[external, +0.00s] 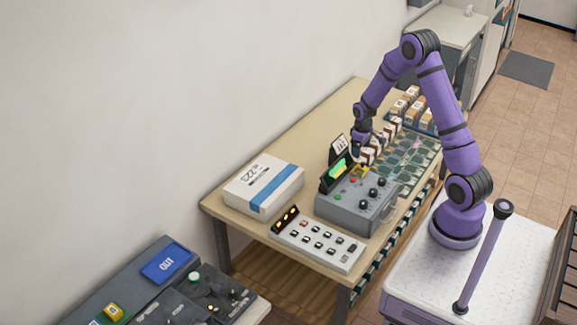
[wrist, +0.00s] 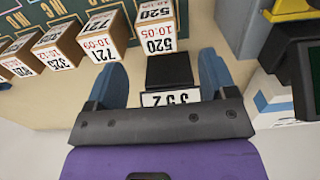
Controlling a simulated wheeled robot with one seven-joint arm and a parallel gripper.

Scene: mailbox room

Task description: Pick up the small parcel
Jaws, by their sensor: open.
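Several small brown parcels with white number labels stand in a row on the table; the nearest one (external: 368,155) is just right of my gripper (external: 359,150). In the wrist view, the parcel labelled 520 10:05 (wrist: 157,38) is just beyond my fingertips, near the middle. The one labelled 721 10:09 (wrist: 100,42) is to its left. My gripper (wrist: 163,72) is open. A black stand with a white number card (wrist: 170,97) shows between its blue fingers. I cannot tell whether the fingers touch it. No parcel is held.
A grey control box (external: 350,205) with knobs and a green screen (external: 337,173) is close in front of my gripper. A large white parcel with a blue stripe (external: 262,187) and a button panel (external: 318,240) are on the near table. More parcels (external: 412,104) stand farther back.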

